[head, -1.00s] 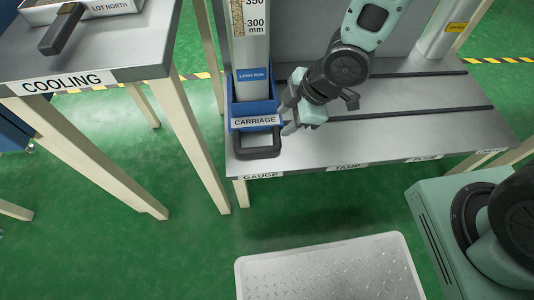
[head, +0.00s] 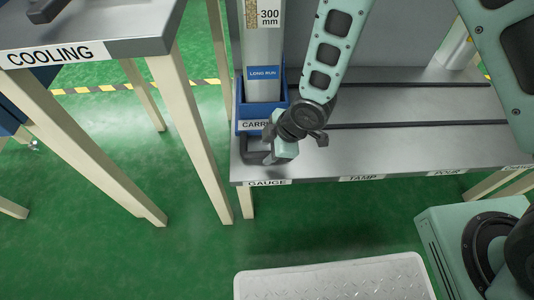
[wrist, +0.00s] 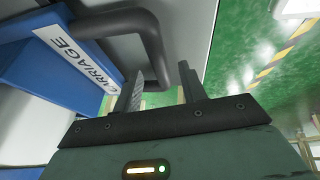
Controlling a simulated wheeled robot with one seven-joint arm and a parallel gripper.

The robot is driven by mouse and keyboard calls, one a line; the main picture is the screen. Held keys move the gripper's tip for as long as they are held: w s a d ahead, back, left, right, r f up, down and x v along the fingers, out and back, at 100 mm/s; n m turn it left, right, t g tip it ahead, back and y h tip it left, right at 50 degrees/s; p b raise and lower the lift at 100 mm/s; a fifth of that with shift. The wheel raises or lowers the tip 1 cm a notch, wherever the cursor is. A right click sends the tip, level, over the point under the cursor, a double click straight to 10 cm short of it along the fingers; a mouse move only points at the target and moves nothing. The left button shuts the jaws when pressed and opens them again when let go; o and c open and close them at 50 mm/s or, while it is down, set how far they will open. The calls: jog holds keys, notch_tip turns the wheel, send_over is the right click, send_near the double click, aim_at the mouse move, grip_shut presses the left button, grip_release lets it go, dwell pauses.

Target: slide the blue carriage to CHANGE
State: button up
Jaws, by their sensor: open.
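The blue carriage (head: 262,112) stands at the left end of the bench, behind the GAUGE label (head: 268,182). The label at the bench's far right (head: 518,166) is too small to read surely.
Front labels TAMP (head: 361,178) and POUR (head: 447,172) follow rightward. The COOLING table (head: 120,45) stands close on the left. A pale plate (head: 335,280) lies in front.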

jog(key=shift+x, duration=0.8)
grip_shut()
jog(key=shift+d, duration=0.15)
